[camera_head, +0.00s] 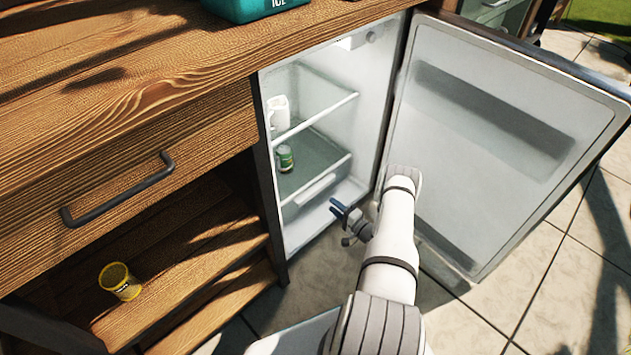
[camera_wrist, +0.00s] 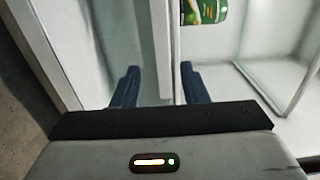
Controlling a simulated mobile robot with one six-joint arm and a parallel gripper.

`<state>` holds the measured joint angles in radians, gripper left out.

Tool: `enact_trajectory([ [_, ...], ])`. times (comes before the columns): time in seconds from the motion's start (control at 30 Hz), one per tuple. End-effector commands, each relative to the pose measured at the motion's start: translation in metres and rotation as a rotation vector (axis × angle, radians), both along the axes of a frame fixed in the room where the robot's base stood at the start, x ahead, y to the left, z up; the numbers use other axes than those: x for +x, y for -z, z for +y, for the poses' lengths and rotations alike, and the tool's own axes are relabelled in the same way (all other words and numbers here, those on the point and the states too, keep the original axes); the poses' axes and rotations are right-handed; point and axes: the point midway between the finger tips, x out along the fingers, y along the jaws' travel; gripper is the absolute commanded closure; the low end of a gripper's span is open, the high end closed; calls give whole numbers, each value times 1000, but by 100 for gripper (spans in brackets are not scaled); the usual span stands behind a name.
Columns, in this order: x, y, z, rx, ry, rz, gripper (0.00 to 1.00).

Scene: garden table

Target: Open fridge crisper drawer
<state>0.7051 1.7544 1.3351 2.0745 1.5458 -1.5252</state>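The fridge (camera_head: 368,90) stands open. Its crisper drawer (camera_head: 316,188) sits low inside, with a pale front below the greenish glass shelf, and it looks pushed in. My gripper (camera_head: 341,211) is at the fridge's lower opening, just in front and to the right of the drawer. In the wrist view my gripper (camera_wrist: 160,84) has its two blue fingers apart. A pale upright edge (camera_wrist: 161,45) runs between them; I cannot tell whether it is the drawer's lip or whether a finger touches it.
The open fridge door (camera_head: 500,130) stands right of my arm. A green can (camera_head: 285,158) is on the shelf above the drawer, and a white item (camera_head: 279,113) stands higher.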

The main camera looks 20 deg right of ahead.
Motion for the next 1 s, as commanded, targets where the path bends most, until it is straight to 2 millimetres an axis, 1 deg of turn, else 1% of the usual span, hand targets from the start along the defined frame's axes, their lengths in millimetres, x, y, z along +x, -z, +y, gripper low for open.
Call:
enact_trajectory([
  [0.07,3,1,1,0,0,0,60],
  [0.17,12,2,4,-2,-1,-1,60],
  [0.4,47,2,17,-2,2,-1,60],
  [0.5,60,2,20,-2,5,-2,60],
  [0.6,67,1,23,-2,6,-2,60],
  [0.73,71,0,23,0,8,0,60],
  [0.93,71,0,23,0,9,0,60],
  [1.0,71,0,23,0,9,0,65],
])
